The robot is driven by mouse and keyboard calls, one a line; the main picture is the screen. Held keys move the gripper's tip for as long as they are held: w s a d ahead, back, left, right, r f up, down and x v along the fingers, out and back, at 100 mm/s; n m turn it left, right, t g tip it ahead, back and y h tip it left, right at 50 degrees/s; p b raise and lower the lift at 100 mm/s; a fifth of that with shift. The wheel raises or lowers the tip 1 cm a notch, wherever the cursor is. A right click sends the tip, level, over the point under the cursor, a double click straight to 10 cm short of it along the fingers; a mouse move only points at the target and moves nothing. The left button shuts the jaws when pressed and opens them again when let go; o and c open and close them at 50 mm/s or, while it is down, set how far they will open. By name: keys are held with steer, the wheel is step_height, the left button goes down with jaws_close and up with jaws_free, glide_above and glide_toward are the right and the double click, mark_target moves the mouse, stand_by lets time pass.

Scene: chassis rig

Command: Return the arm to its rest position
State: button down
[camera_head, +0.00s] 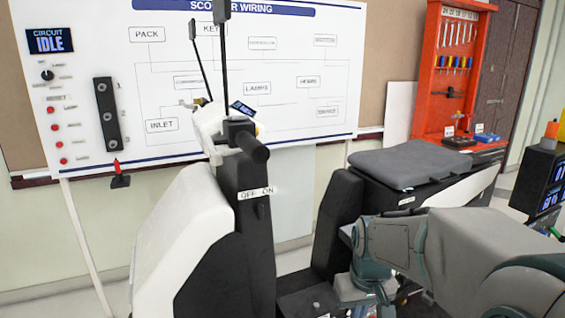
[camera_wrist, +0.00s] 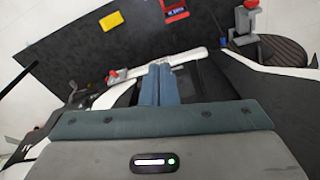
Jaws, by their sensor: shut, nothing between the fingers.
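My arm (camera_head: 460,255) reaches in from the right in the head view, a pale grey link with teal joints, bent low beside the white and black scooter (camera_head: 190,235). The fingers point toward a dark recess between white body panels (camera_wrist: 190,58). I cannot tell whether they touch anything.
The scooter's grey seat (camera_head: 405,163), black handlebar grip (camera_head: 250,145) and mirror stalks stand near the arm. Behind are a wiring board (camera_head: 250,110) reading IDLE and a red tool rack (camera_head: 447,70). The wrist view shows a yellow block (camera_wrist: 112,21) and red-topped grey fittings (camera_wrist: 246,20).

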steer(key=s+r+m+t+p, duration=0.1)
steer(key=s+r+p, duration=0.6)
steer(key=s+r, duration=0.3)
steer(key=shift+s+a+r+m, duration=0.3)
steer(key=shift+s+m, duration=0.1)
steer(key=shift+s, duration=0.8)
steer(key=shift+d, duration=0.15)
